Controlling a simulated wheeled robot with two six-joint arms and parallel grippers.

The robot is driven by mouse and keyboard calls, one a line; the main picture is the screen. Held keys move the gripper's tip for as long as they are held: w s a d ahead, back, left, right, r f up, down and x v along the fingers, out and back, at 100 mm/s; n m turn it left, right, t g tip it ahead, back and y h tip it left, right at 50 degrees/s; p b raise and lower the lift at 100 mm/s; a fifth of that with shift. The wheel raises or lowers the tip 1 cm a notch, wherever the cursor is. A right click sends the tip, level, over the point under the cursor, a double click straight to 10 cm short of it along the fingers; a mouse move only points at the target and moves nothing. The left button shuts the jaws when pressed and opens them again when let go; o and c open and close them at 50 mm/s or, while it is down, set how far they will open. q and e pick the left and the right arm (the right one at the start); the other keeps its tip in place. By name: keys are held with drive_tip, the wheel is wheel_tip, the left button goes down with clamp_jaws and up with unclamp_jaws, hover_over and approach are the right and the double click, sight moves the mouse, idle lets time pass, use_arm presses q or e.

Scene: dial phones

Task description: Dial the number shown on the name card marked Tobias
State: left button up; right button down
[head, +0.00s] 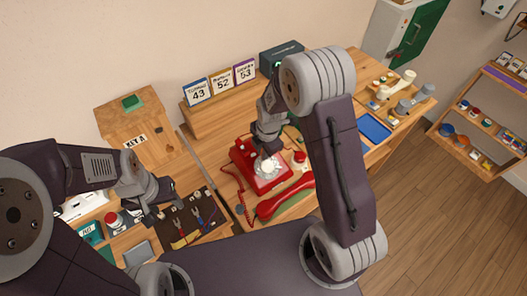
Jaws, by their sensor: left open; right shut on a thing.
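The red dial phone (247,165) stands on the wooden bench, with its pale round dial (267,167) facing up. Its red handset (285,198) lies off the phone, in front of it on the bench. The name card that seems to read Tobias (198,92) stands at the left of a row of three and shows 43. My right gripper (269,150) points down at the dial's far edge. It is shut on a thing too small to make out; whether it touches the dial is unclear. My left gripper (154,210) is open over the left bench, away from the phone.
Two other cards, 52 (221,80) and 53 (244,71), stand beside it on a wooden block. A dark tool mat (205,222) lies near my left gripper. A blue tray (374,127) is at the right. My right arm hides part of the bench.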

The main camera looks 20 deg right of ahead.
drive_tip(key=shift+d, duration=0.1)
drive_tip(key=shift+w+d, duration=0.1)
drive_tip(key=shift+d, duration=0.45)
drive_tip(key=shift+d+f+b, duration=0.15)
drive_tip(key=shift+d+b, duration=0.2)
drive_tip(key=shift+d, duration=0.25)
drive_tip(key=shift+s+d+f+b, duration=0.2)
drive_tip(key=shift+s+d+b, duration=0.05)
drive_tip(key=shift+b, duration=0.1)
drive_tip(key=shift+s+d, duration=0.15)
drive_tip(key=shift+d, duration=0.15)
